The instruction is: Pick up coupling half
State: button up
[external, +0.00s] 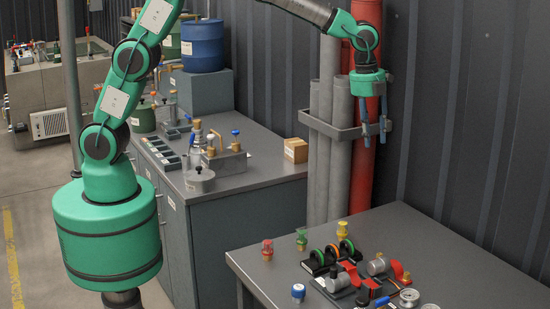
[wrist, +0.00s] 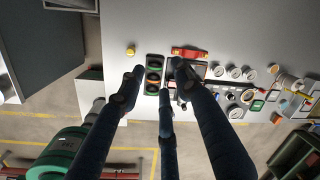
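No part is clearly recognisable as the coupling half. A black rack with green- and orange-edged discs (external: 331,255) stands on the right-hand table, and it shows in the wrist view (wrist: 154,74). Beside it are grey cylinders (external: 337,282) and red parts (external: 352,272) on a dark base; which of these is a coupling half I cannot tell. My gripper (external: 375,135) hangs fingers-down, high above the table's far side, in front of the red pipe. Its dark fingers (wrist: 160,85) are spread and empty. They hide part of the table in the wrist view.
Red (external: 267,250), green (external: 302,239), yellow (external: 342,231) and blue (external: 298,293) capped fittings stand around the parts. Gauges (external: 409,297) lie at the front. Grey pipes (external: 328,150) and a red pipe (external: 362,170) rise behind. The table's right side (external: 475,260) is clear.

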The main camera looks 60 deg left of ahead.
jog(key=d+f+m+p, duration=0.1)
jog(key=d+f+m, duration=0.4)
jog(key=d+f, duration=0.55)
jog(key=m+g+p, duration=0.1)
jog(key=m, duration=0.4)
send_over(407, 273)
notch_tip(407, 273, down, 9)
jog(key=shift+s+r+y, duration=0.1)
jog(key=shift+r+y, duration=0.05)
jog(key=shift+y, duration=0.25)
jog(key=shift+f, duration=4.35)
jog(key=shift+f+p, duration=0.4)
jog(key=shift+f, duration=2.15)
